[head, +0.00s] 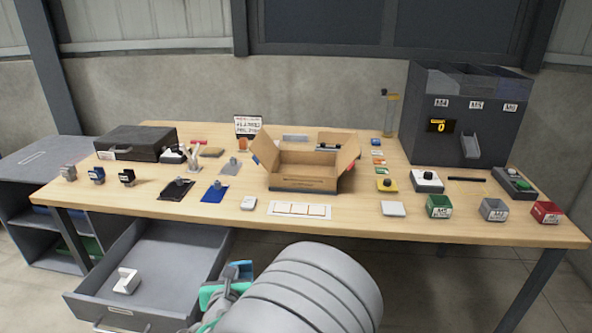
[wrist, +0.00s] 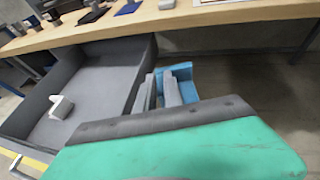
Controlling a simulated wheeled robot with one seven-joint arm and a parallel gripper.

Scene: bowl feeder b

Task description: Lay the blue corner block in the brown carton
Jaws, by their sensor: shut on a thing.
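The blue corner block (head: 245,268) is in my gripper (head: 236,272), in front of the table and to the right of the open drawer. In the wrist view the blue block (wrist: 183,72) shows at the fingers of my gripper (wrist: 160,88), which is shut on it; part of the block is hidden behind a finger. The brown carton (head: 302,182) stands on the table's middle with its flaps open, beyond my gripper. Its floor is only partly visible.
An open grey drawer (head: 172,262) holds a white block (head: 126,281). Along the table's front edge (head: 330,219) lie a white card strip (head: 300,209), a blue plate (head: 215,192) and several small bins at right. A dark dispenser (head: 470,110) stands at the back right.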

